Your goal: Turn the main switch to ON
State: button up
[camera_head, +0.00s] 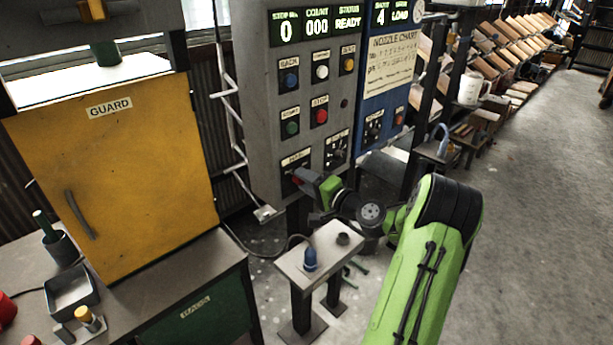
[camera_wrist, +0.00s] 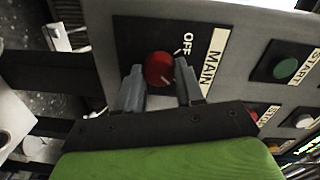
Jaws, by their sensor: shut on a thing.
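The main switch is a red round knob (camera_wrist: 159,67) on a black plate (camera_wrist: 135,35) marked MAIN and OFF in the wrist view. A small pale mark shows on the knob, but I cannot tell clearly which way it points. My gripper (camera_wrist: 158,86) has one grey finger on each side of the knob and is shut on it. In the head view my gripper (camera_head: 303,178) reaches the low left part of the grey control panel (camera_head: 257,120). There it hides most of the knob.
Above the gripper are several push buttons and a black selector (camera_head: 337,151). A blue panel (camera_head: 378,108) adjoins on the right. A small stand (camera_head: 322,262) with a blue plug (camera_head: 310,259) is below. A yellow guard door (camera_head: 130,190) stands at left. Open floor lies right.

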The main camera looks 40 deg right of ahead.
jog(key=shift+m, duration=0.4)
jog(key=o, duration=1)
jog(key=shift+o, duration=0.2)
jog(key=s, duration=1.5)
jog(key=shift+s+d+r, duration=0.25)
jog(key=shift+s+r, duration=0.15)
